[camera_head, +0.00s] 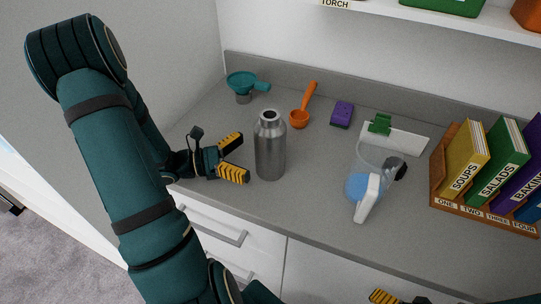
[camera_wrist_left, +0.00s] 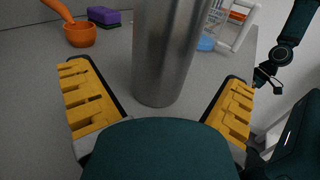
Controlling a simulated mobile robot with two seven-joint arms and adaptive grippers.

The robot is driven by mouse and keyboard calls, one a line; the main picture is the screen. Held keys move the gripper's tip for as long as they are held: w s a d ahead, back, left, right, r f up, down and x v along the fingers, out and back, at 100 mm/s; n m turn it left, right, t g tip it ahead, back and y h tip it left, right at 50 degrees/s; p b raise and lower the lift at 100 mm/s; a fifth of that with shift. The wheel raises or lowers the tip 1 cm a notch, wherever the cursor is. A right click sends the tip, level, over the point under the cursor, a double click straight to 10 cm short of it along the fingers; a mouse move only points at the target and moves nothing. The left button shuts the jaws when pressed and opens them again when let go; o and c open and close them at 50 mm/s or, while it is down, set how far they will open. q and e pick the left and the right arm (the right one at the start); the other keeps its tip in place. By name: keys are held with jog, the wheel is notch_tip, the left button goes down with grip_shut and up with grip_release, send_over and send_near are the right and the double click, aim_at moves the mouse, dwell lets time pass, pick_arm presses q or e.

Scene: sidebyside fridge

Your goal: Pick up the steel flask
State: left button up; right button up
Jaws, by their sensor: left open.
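The steel flask (camera_head: 270,147) stands upright on the grey counter, a brushed metal cylinder with a narrower neck. My left gripper (camera_head: 238,158) is open just to its left, its yellow-padded fingers pointing at it. In the left wrist view the flask (camera_wrist_left: 170,50) stands ahead, centred between the two open fingertips (camera_wrist_left: 160,90); its top is cut off. The fingers show no contact with it. A small part of my right gripper (camera_head: 385,297) shows at the bottom edge of the head view; its jaw state is unclear.
Behind the flask are a teal funnel (camera_head: 243,83), an orange scoop (camera_head: 300,118) and a purple sponge (camera_head: 342,114). Counter (camera_head: 310,200) in front is clear.

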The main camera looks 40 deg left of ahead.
aim_at(270, 153)
pick_arm(q)
jog(key=shift+b+x, duration=0.6)
jog(key=shift+x, duration=2.6)
jog(key=shift+s+d, duration=0.15)
jog(key=c, duration=1.2)
